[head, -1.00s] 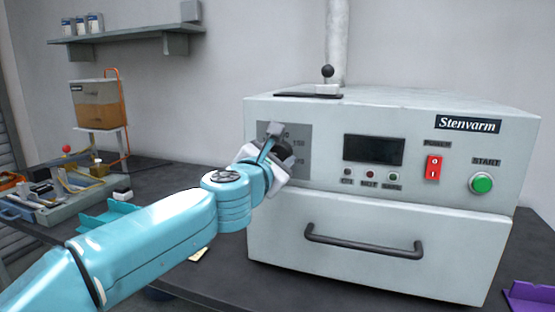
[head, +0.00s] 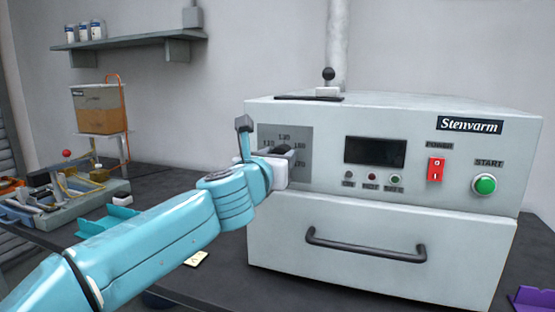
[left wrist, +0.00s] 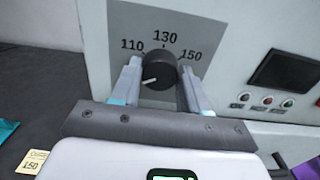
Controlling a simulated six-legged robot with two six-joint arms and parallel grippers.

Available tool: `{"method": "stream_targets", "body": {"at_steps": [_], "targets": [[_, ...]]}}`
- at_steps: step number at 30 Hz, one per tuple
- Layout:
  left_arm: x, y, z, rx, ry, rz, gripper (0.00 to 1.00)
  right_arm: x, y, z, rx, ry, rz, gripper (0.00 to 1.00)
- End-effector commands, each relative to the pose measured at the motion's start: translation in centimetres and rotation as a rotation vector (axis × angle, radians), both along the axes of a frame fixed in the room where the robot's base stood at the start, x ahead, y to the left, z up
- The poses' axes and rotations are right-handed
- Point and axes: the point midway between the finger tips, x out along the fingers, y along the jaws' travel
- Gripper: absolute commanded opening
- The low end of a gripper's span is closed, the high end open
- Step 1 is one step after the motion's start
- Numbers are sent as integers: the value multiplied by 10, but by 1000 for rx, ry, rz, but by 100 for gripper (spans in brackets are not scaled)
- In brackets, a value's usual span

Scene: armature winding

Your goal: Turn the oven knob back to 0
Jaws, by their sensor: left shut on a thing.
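The oven knob (left wrist: 157,66) is a round black dial on a grey scale plate (left wrist: 205,32) on the oven front. Its white mark points left and slightly down, below the 110 label. The numbers 110, 130 and 150 show above it; the lower part of the scale is hidden behind my gripper. My left gripper (left wrist: 160,76) is shut on the knob, one finger on each side. In the head view my left gripper (head: 276,166) is at the scale plate and largely covers the knob.
The pale oven (head: 380,215) has a dark display (head: 375,150), a red power switch (head: 436,169), a green start button (head: 484,184) and a drawer handle (head: 365,248). A yellow note (left wrist: 33,162) lies on the dark table. A purple object (head: 530,298) lies at right.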

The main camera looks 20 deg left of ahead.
Motion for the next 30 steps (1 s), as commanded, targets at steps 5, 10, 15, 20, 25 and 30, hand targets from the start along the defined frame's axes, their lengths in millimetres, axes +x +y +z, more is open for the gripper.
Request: {"method": "stream_targets", "body": {"at_steps": [5, 10, 15, 20, 25, 30], "targets": [[0, -1, -1, -15, 2, -1, 14, 0, 0, 0, 0, 0, 0, 0], [0, -1, -1, -17, 2, -1, 14, 0, 0, 0, 0, 0, 0, 0], [0, 0, -1, -16, 2, -1, 58, 0, 0, 0, 0, 0, 0, 0], [0, 0, 0, -15, 2, -1, 70, 0, 0, 0, 0, 0, 0, 0], [-1, 0, 0, -14, 0, -1, 70, 0, 0, -1, 0, 0, 0, 0], [-18, 1, -1, -14, -2, -1, 70, 0, 0, -8, 0, 0, 0, 0]]}}
